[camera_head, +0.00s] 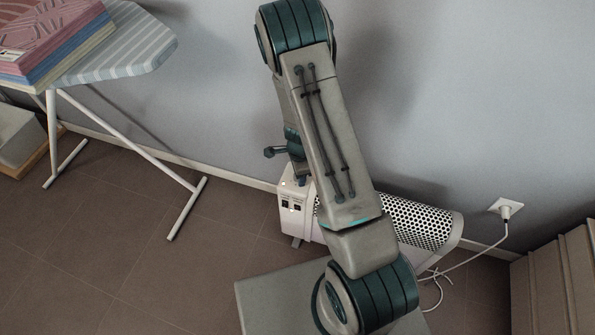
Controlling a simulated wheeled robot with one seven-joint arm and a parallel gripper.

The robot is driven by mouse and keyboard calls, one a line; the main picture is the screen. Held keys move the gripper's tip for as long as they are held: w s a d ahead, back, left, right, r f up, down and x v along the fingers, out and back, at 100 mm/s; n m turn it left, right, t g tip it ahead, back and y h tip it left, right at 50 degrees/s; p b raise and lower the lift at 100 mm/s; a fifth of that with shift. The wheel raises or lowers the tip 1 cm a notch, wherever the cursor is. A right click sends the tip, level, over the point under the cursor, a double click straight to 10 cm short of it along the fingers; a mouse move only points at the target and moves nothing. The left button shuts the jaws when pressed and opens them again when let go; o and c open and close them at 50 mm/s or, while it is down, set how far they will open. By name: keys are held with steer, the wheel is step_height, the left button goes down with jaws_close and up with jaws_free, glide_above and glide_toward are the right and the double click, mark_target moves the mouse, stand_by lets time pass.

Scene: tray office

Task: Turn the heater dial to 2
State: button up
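The heater (423,222) is a low white unit with a perforated cover, standing on the floor against the wall. Its left end panel (287,218) carries small dark switches (291,205). My gripper (301,179) points down at the top of the heater's left end, largely behind my own arm. Its fingers are too small and too covered to show whether they are open or shut, or whether they touch anything. The dial cannot be made out; it may be hidden by my gripper and arm. No number can be read.
The heater's cord (478,262) runs to a wall socket (506,209) on the right. An ironing board (120,48) with stacked boxes or books (52,42) stands at the left. Brown cardboard-like panels (560,285) stand at the lower right. The tiled floor (130,250) at the left is clear.

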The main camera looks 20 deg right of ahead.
step_height(320, 180, up, 14)
steer(key=p, duration=0.4)
steer(key=shift+s+p, duration=0.35)
steer(key=shift+p, duration=0.05)
steer(key=shift+f, duration=0.1)
steer(key=s+a+r+n+y+p, duration=0.1)
steer(key=s+a+r+n+p, duration=0.2)
steer(key=r, duration=0.9)
steer(key=s+r+n+y+p, duration=0.1)
steer(key=s+r+n+p, duration=0.3)
steer(key=r, duration=0.8)
steer(key=s+d+r+n+t+h+p, duration=0.1)
steer(key=s+r+n+p, duration=0.4)
steer(key=r, duration=0.4)
steer(key=s+d+r+n+t+h+p, duration=0.1)
steer(key=s+r+n+p, duration=0.3)
steer(key=r, duration=0.6)
steer(key=shift+s+n+p, duration=0.35)
steer(key=shift+s+n, duration=0.65)
steer(key=shift+s, duration=0.35)
